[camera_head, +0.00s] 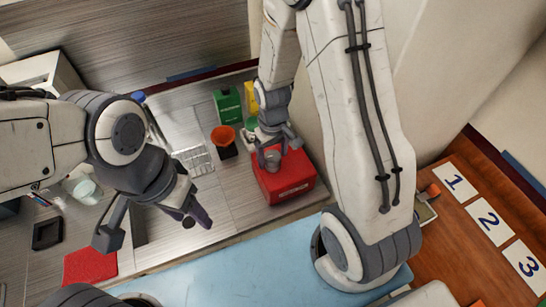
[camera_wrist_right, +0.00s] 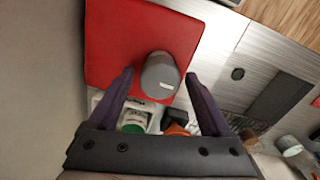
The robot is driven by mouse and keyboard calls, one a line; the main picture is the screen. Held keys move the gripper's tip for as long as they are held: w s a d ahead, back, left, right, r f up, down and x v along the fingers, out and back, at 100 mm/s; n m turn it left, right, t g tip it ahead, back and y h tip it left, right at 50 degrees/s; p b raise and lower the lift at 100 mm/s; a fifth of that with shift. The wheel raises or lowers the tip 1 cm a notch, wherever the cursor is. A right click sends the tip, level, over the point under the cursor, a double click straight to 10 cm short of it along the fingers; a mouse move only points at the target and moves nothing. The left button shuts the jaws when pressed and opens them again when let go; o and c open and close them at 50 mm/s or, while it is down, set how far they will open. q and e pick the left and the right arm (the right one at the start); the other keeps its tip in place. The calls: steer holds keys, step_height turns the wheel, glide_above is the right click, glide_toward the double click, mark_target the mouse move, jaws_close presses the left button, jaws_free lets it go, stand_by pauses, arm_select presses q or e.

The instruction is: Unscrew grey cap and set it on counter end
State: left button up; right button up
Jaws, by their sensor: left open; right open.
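A red box-shaped can (camera_head: 287,180) stands at the right end of the metal counter, with the grey cap (camera_head: 272,158) on its top. In the right wrist view the red can (camera_wrist_right: 115,45) lies ahead and the grey cap (camera_wrist_right: 160,78) shows between my right fingertips. My right gripper (camera_head: 275,152) is open around or just above the cap; I cannot tell whether the fingers touch it. It also shows in the right wrist view (camera_wrist_right: 160,82). My left gripper (camera_head: 155,228) is open and empty over the counter's front part, left of the can.
An orange funnel-like item (camera_head: 223,135), a green box (camera_head: 228,106) and a yellow box (camera_head: 251,98) stand behind the can. A red cloth (camera_head: 90,265) lies front left. A blue surface (camera_head: 250,265) runs in front. A wooden table with numbered cards (camera_head: 489,221) is at right.

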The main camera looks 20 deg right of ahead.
mark_target(273, 156)
steer(key=m, duration=0.4)
steer(key=shift+m, duration=0.4)
steer(key=m+p, duration=0.1)
steer(key=m, duration=0.3)
steer(key=shift+m, duration=0.3)
steer(key=m, duration=0.7)
steer(key=shift+m, duration=0.4)
steer(key=shift+p, duration=0.3)
steer(key=shift+c, duration=0.3)
steer(key=c, duration=1.1)
steer(key=shift+n, duration=1.3)
steer(key=shift+r, duration=0.1)
steer(key=shift+r+p, duration=2.3)
steer(key=shift+r, duration=0.1)
